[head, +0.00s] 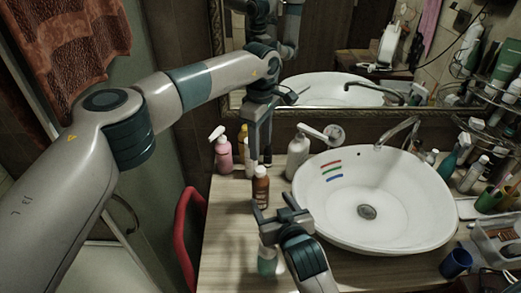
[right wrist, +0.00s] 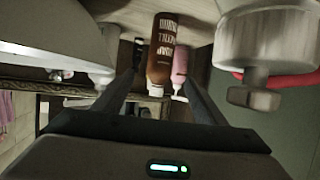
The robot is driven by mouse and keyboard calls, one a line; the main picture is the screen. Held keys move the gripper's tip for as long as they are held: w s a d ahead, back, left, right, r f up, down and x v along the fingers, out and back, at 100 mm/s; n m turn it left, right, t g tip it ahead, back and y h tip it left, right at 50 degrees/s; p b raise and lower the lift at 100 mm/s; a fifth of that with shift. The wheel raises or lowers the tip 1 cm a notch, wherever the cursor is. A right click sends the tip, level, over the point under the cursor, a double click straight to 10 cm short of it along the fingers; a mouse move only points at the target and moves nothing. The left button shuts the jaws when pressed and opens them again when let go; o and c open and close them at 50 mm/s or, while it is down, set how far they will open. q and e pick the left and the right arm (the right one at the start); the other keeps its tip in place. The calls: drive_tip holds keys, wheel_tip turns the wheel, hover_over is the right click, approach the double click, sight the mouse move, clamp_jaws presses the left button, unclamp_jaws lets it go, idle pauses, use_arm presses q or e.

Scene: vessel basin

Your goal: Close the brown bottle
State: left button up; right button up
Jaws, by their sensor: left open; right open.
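The brown bottle (head: 261,190) stands upright on the wooden counter, left of the basin, with a whitish top. I cannot tell whether that top is seated fully. It also shows upside down in the right wrist view (right wrist: 162,45), between the fingers but apart from them. My left gripper (head: 261,163) points down just above the bottle's top, its fingers apart. My right gripper (head: 275,206) is open, low over the counter on the near side of the bottle. It also shows open in the right wrist view (right wrist: 160,75); I see nothing gripped.
The white basin (head: 340,225) stands close on the right. A white pump bottle (head: 297,157) and a pink spray bottle (head: 222,155) stand behind. A teal bottle (head: 267,262) is partly hidden beside my right gripper. A blue cup (head: 456,263) is at far right.

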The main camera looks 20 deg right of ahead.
use_arm(q)
drive_tip(key=shift+f+b, duration=0.55)
drive_tip(key=shift+f, duration=0.15)
use_arm(e)
drive_tip(key=v, duration=0.5)
drive_tip(key=shift+s+r, duration=0.15)
drive_tip(key=shift+s, duration=0.2)
